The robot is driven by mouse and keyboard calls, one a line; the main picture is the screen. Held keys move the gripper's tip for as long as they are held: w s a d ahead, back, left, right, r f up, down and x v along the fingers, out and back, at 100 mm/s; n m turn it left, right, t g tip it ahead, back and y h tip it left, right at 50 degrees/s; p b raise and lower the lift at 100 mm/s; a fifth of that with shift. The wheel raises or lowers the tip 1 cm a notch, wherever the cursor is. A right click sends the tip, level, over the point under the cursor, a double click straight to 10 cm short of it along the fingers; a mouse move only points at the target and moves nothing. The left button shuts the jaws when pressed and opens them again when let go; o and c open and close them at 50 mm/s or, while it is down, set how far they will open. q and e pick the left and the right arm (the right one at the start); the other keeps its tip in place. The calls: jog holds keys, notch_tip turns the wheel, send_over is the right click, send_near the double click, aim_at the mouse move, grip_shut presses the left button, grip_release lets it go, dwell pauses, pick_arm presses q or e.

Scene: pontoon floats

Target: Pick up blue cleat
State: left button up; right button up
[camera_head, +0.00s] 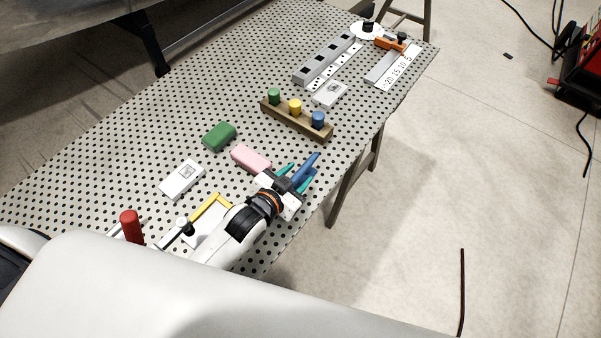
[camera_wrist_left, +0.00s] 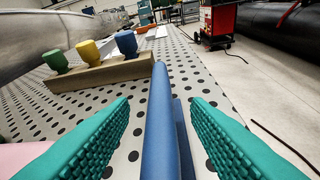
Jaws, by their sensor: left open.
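The blue cleat (camera_head: 311,161) is a long blue piece near the right edge of the perforated table, partly hidden by my left gripper (camera_head: 299,174). In the left wrist view the cleat (camera_wrist_left: 161,125) runs lengthwise between the two teal, ribbed fingers. My left gripper is open around it, with a visible gap on each side. The cleat's near end is cut off by the bottom of the wrist view. My right gripper is not in view.
A pink block (camera_head: 250,158) lies close beside my left gripper. A wooden rack (camera_head: 296,121) with green, yellow and blue pegs stands farther along the table. A green block (camera_head: 219,136) and a white box (camera_head: 182,179) lie to the left. The table's edge is close on the right.

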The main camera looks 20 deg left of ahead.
pick_arm(q)
jog(key=shift+w+d+f, duration=0.1)
jog(key=shift+w+f, duration=0.05)
jog(key=shift+w, duration=0.15)
grip_shut()
